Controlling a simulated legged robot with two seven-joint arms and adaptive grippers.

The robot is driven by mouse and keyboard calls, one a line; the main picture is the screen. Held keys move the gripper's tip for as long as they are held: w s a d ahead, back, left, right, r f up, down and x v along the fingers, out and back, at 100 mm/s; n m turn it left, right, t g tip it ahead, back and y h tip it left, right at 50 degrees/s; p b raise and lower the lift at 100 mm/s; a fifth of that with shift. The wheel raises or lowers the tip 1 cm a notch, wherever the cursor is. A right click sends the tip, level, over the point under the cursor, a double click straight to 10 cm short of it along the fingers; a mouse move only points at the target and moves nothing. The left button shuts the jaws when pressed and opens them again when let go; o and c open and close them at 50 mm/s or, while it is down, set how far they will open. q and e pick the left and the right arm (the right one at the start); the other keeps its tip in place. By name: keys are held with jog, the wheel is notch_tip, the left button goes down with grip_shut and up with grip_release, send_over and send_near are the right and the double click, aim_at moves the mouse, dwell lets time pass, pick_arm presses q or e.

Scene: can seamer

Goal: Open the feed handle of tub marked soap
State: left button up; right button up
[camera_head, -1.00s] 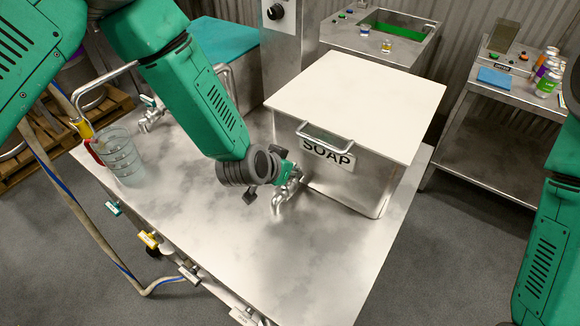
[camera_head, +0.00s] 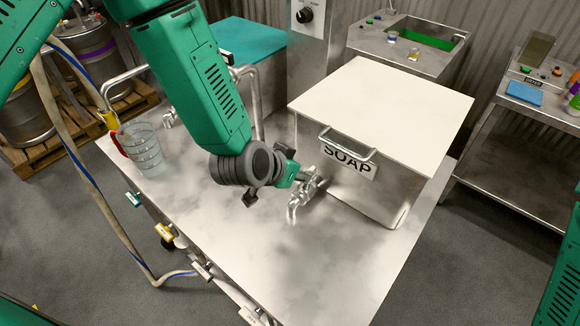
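The tub marked soap (camera_head: 345,188) is a metal box with a white lid (camera_head: 380,105), a front handle and a "SOAP" label (camera_head: 347,158). Its metal tap (camera_head: 300,196) sticks out at the lower left of its front, over the table. The tap's upper part, with the feed handle, is small and partly covered by my gripper. My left gripper (camera_head: 283,175) is right beside the tap's upper part, on its left. Its fingertips are too small and covered to tell contact or opening. My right arm shows at the right edge; its gripper is out of view.
A clear jug (camera_head: 143,152) stands at the left of the metal table (camera_head: 240,235). A teal-lidded tub (camera_head: 248,42) is behind my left arm. A metal cart (camera_head: 525,135) stands at right. The table's front middle is clear.

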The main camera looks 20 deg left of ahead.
pick_arm(q)
jog(key=v, duration=0.5)
dwell(0.3)
